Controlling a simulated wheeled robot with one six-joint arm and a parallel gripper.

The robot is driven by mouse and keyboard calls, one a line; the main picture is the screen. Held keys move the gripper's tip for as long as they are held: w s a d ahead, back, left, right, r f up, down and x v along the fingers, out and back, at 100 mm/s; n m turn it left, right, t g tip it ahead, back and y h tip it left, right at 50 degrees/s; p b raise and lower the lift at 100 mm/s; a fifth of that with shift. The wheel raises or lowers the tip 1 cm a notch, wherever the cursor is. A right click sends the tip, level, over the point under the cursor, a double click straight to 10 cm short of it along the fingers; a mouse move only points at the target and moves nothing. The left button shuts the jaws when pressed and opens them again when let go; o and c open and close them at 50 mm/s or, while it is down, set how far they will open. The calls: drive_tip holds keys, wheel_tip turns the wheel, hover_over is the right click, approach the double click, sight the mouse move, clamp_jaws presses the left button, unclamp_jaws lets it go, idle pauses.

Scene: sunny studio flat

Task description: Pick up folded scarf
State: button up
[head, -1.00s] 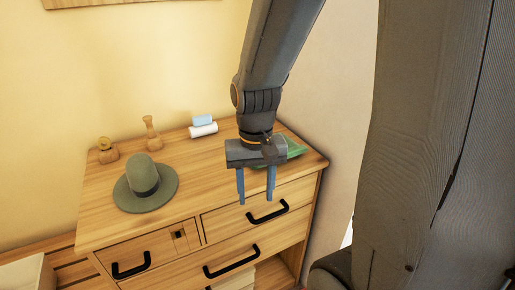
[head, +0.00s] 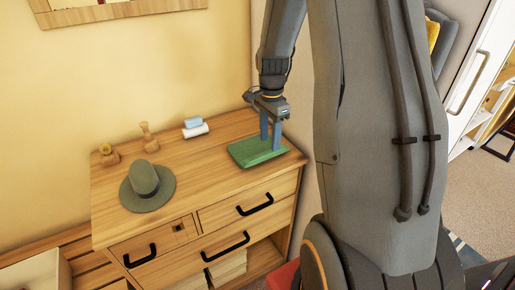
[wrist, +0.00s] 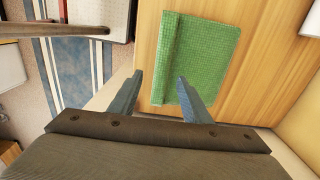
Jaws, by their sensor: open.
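The folded scarf is a flat green textured rectangle (head: 248,153) lying on the right end of the wooden dresser top (head: 205,165). It also shows in the wrist view (wrist: 212,55), with a thicker fold along its left side. My gripper (head: 270,146) is over the scarf in the head view, open and pointing down, its blue fingers hiding part of it. In the wrist view my gripper (wrist: 160,76) has one finger left of the folded side and the other over the scarf. Nothing is between the fingers that I can see gripped. I cannot tell whether the tips touch the scarf.
A green-grey hat (head: 146,187) sits on the dresser's left part. Two small wooden objects (head: 149,137) and a blue and white pair of rolls (head: 194,127) stand along the back. The dresser top between hat and scarf is clear.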

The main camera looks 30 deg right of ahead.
sight(268, 151)
drive_tip(key=shift+w+a+f+p, duration=0.1)
drive_tip(key=shift+f+p, duration=0.4)
drive_tip(key=shift+f, duration=0.7)
drive_tip(key=shift+w+a+f+p, duration=0.1)
drive_tip(key=shift+f+p, duration=0.4)
drive_tip(key=shift+f, duration=0.65)
clamp_jaws()
drive_tip(key=shift+r, duration=0.1)
